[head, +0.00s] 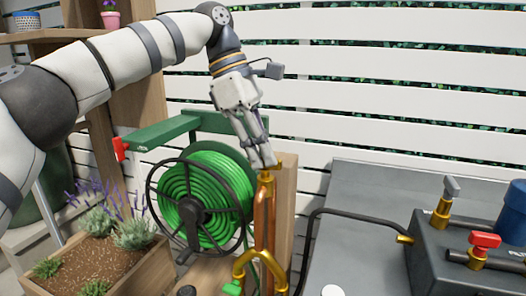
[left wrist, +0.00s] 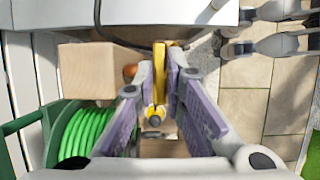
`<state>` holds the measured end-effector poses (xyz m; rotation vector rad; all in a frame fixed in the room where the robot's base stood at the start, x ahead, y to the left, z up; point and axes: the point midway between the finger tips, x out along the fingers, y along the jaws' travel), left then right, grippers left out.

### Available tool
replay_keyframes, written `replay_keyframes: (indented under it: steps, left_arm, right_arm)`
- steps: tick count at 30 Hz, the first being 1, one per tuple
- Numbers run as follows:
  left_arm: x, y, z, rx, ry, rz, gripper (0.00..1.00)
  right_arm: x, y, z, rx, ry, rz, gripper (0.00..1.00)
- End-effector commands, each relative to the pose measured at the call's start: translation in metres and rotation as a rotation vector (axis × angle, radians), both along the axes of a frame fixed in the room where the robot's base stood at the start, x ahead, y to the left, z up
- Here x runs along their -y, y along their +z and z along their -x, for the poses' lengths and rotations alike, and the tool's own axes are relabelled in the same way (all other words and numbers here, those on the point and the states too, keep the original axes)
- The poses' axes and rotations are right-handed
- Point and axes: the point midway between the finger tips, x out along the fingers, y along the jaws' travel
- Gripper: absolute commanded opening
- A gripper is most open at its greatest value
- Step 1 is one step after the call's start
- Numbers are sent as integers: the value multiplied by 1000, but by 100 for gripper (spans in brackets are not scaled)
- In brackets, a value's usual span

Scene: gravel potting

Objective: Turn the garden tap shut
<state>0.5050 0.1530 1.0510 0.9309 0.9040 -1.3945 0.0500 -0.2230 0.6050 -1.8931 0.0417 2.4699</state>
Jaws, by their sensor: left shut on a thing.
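In the left wrist view, my left gripper (left wrist: 159,76) is shut on the tap's yellow brass handle (left wrist: 160,58), which shows between the two fingers. A brass outlet with a dark end (left wrist: 154,116) shows nearer the camera. The fingers hide part of the handle, and I cannot tell how far it is turned.
A green hose reel (head: 203,200) stands left of the pipe. A planter box (head: 150,270) is at lower left. On the right, a grey bench (head: 375,190) carries a grey box with a red-handled valve (head: 485,241) and a black hose. A slatted white fence stands behind.

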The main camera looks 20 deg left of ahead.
Motion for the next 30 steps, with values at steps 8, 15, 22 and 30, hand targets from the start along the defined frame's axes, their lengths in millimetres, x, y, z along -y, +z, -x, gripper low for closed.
replay_keyframes:
  steps: [8, 15, 22, 30]
  left_arm:
    - [0, -1, 0, -1, -23, -3, 0]
    - [0, -1, 0, -1, -23, -3, 0]
    - [0, -1, 0, -1, -22, -3, 31]
    - [-3, 7, -1, 1, -19, -2, 31]
  right_arm:
    - [0, -1, 1, -3, 0, 0, 40]
    - [0, -1, 1, -3, 1, 0, 40]
    - [0, -1, 1, -3, 1, 0, 40]
    - [0, -1, 1, -3, 0, 0, 40]
